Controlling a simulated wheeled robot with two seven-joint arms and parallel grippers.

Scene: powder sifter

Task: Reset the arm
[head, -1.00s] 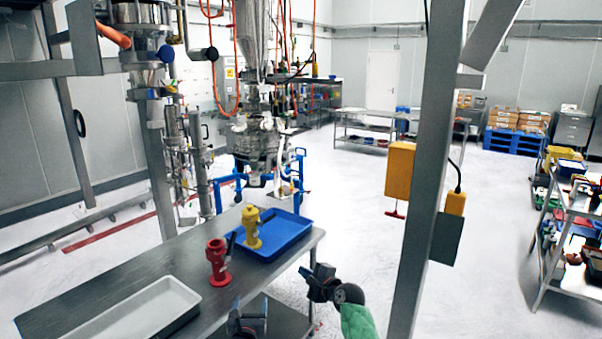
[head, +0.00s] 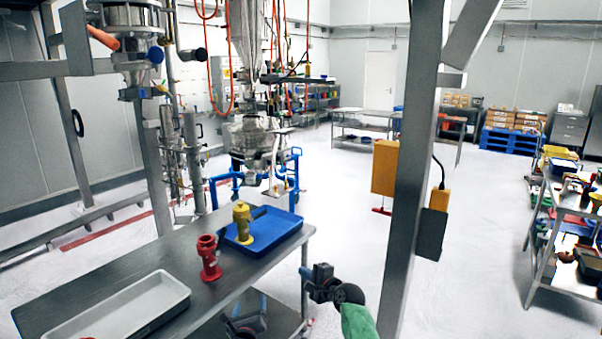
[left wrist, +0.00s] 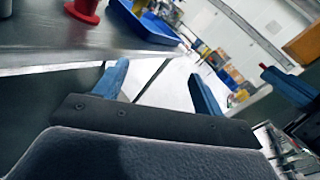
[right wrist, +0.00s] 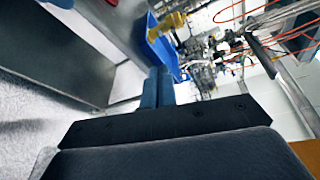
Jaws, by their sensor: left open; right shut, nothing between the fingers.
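My left gripper (head: 245,318) is at the bottom of the head view, just off the front edge of the metal table (head: 105,275). In the left wrist view its blue fingers (left wrist: 158,80) are apart with nothing between them. My right gripper (head: 318,278) is to the right of the table's right end, over the floor. In the right wrist view its blue fingers (right wrist: 158,86) are together and empty. A red hydrant-shaped piece (head: 209,260) stands upright on the table. A similar yellow piece (head: 243,225) stands upright in a blue tray (head: 268,243).
A pale empty tray (head: 178,297) lies on the table's near left part. A steel post with a yellow box (head: 385,168) stands to the right of my right arm. Sifter machinery (head: 250,140) stands behind the table. A loaded shelf (head: 565,205) is at far right.

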